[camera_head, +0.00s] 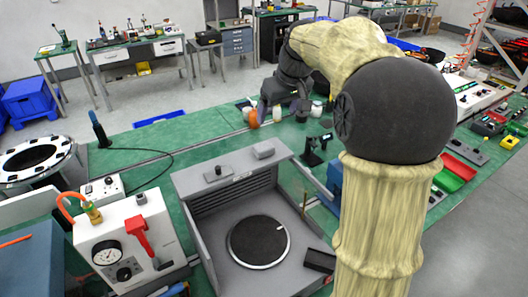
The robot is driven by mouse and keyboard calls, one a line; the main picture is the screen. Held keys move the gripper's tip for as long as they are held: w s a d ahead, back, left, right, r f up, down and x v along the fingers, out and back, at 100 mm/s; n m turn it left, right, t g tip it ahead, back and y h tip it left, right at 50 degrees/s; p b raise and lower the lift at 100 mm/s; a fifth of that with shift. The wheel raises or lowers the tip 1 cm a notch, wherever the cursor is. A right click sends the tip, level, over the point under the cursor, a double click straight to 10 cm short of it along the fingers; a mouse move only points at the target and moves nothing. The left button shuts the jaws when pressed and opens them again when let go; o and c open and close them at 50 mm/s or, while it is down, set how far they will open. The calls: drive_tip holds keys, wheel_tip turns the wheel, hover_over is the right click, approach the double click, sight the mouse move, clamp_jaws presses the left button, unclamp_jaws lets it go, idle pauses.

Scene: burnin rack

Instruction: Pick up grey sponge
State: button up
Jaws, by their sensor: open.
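A small light-grey block (263,150) lies on top of the grey open-fronted box, near its right rear; it may be the grey sponge, but I cannot tell for sure. My gripper (268,107) is at the far side of the green bench, beyond the box and apart from this block. It points down near several small jars and bottles. My own arm and the dark wrist partly hide the fingers, and nothing shows held in them.
The grey box (187,184) holds a round dark plate (258,242). A white gauge unit with a red lever (140,238) stands to its left. An orange-bodied jar (253,118) and a white jar (277,114) stand by my gripper. Red and green trays (452,180) lie right.

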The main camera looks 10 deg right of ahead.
drive_tip(key=p, duration=0.3)
hover_over(264, 147)
drive_tip(key=s, duration=0.2)
drive_tip(key=f, duration=1.1)
drive_tip(key=shift+s+d+f, duration=0.15)
drive_tip(key=shift+d, duration=0.25)
drive_tip(key=shift+f, duration=0.1)
drive_tip(key=shift+w+p+x, duration=0.1)
drive_tip(key=shift+p+x, duration=0.6)
drive_tip(key=shift+x, duration=0.55)
drive_tip(key=shift+w+p+x, duration=0.15)
drive_tip(key=shift+p+x, duration=0.5)
drive_tip(key=shift+x, duration=0.65)
drive_tip(key=c, duration=1.1)
